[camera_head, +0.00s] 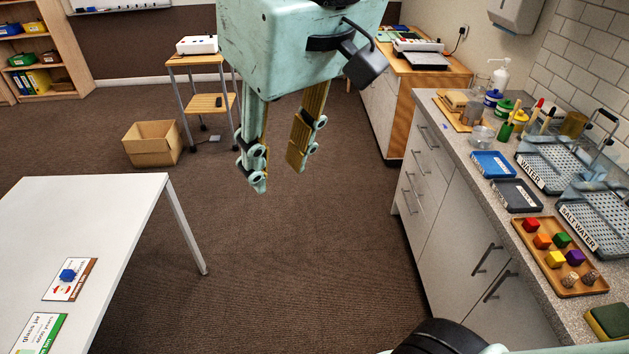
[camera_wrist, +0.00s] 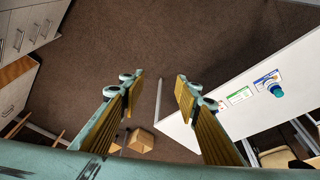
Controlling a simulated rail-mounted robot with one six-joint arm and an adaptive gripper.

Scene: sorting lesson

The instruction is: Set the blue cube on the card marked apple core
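The blue cube (camera_head: 67,276) rests on a white card (camera_head: 80,287) with a brown edge and a red drawing, on the white table (camera_head: 110,215) at left. A second card (camera_head: 40,335) with a green edge lies nearer me. My gripper (camera_head: 278,180) is open and empty in mid-air, well right of the cube and cards. In the wrist view its fingers (camera_wrist: 160,78) stand apart. The green-edged card (camera_wrist: 240,96) and a blue-edged card (camera_wrist: 266,78) show there; a blue-teal object (camera_wrist: 277,90) sits by the latter.
A counter (camera_head: 455,140) at right holds a wooden tray (camera_head: 530,245) of coloured cubes, blue and dark trays, and draining racks. A cardboard box (camera_head: 152,145) and a small wooden stand (camera_head: 205,103) are behind. Open carpet (camera_head: 300,270) lies between table and counter.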

